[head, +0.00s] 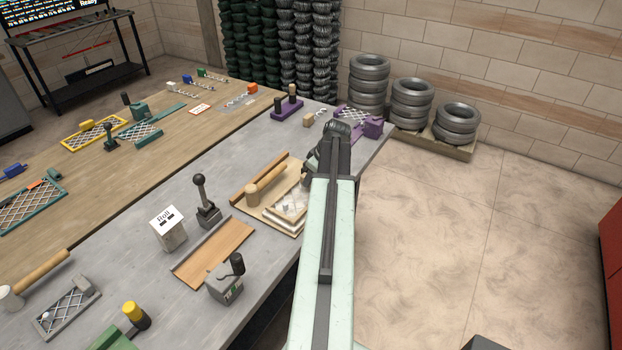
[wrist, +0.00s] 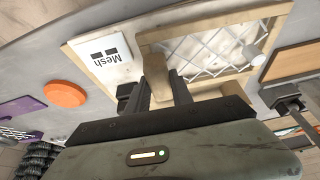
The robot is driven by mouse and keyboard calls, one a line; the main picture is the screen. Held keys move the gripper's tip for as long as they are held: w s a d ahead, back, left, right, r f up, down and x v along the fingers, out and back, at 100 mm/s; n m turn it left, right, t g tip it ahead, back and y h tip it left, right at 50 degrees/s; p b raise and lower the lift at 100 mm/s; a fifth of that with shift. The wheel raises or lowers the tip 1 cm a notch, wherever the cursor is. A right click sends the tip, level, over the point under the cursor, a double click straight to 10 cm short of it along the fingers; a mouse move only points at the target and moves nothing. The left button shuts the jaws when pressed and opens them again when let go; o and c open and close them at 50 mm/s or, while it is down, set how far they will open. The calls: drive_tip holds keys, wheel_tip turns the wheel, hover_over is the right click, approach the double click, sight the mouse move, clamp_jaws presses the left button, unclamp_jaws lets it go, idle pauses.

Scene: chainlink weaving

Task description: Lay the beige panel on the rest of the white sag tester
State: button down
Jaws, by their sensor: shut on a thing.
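The beige panel (wrist: 212,34), a wooden-looking frame around pale wire mesh, shows in the wrist view just beyond my fingers. My gripper (wrist: 166,82) is shut on a beige part at the panel's near left corner. A small white cylinder on a thin rod (wrist: 250,51) shows over the mesh's right side; I cannot tell whether it belongs to the white sag tester. The tester is not clearly made out in either view.
In the head view, a wooden roller (head: 266,184), a black-knobbed lever (head: 207,205) and a brown tray (head: 213,253) lie left of my arm. Purple fixtures (head: 373,126) stand at the table's far end.

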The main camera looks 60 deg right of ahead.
drive_tip(key=shift+f+b, duration=0.65)
drive_tip(key=c, duration=1.1)
unclamp_jaws()
drive_tip(key=shift+o, duration=0.2)
drive_tip(key=p+v, duration=0.7)
drive_tip(key=v, duration=0.1)
drive_tip(key=shift+r+p, duration=0.1)
drive_tip(key=shift+p, duration=0.2)
